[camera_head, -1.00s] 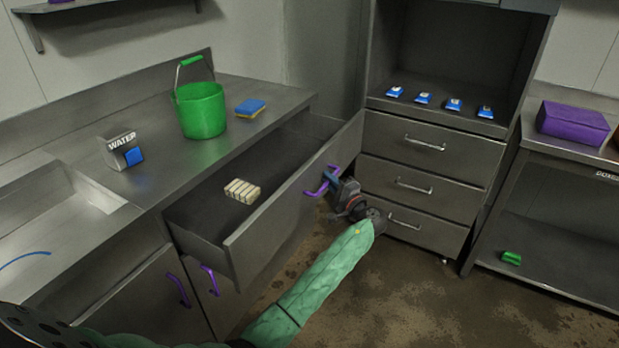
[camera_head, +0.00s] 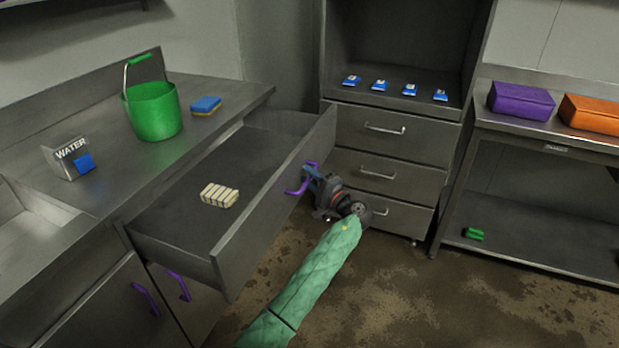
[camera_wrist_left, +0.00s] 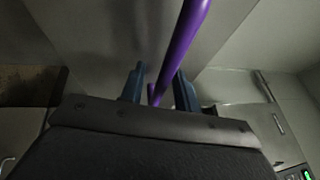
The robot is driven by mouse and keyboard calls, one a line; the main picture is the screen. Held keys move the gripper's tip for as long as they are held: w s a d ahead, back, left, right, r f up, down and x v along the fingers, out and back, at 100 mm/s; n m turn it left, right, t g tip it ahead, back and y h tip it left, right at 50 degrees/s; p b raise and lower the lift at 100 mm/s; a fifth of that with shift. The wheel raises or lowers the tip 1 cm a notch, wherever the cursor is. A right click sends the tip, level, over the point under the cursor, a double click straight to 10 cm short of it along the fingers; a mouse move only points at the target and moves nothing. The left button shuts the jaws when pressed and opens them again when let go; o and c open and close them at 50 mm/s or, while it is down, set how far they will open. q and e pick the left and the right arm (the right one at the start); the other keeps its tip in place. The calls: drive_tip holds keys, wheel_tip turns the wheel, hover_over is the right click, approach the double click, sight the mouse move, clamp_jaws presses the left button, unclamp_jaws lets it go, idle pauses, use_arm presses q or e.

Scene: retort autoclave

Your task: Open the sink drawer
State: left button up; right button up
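The sink drawer (camera_head: 262,222) is a grey metal drawer, pulled far out from under the counter. Its purple handle (camera_head: 304,180) is on the drawer's front face; the handle also shows in the left wrist view (camera_wrist_left: 184,35). My left gripper (camera_head: 310,174) is at this handle, its arm coming up from below. In the left wrist view the two blue fingers (camera_wrist_left: 158,85) stand apart with the purple bar running between them. The bar lies close to the right finger, with a gap at the left one. My right gripper is out of view.
A pale ribbed block (camera_head: 219,195) lies in the drawer. A green bucket (camera_head: 153,112), a blue-yellow sponge (camera_head: 206,105) and a WATER sign (camera_head: 68,158) are on the counter. A drawer cabinet (camera_head: 392,150) stands close behind my left gripper. The floor at lower right is clear.

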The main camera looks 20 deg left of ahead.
use_arm(q)
drive_tip(key=shift+d, duration=0.1)
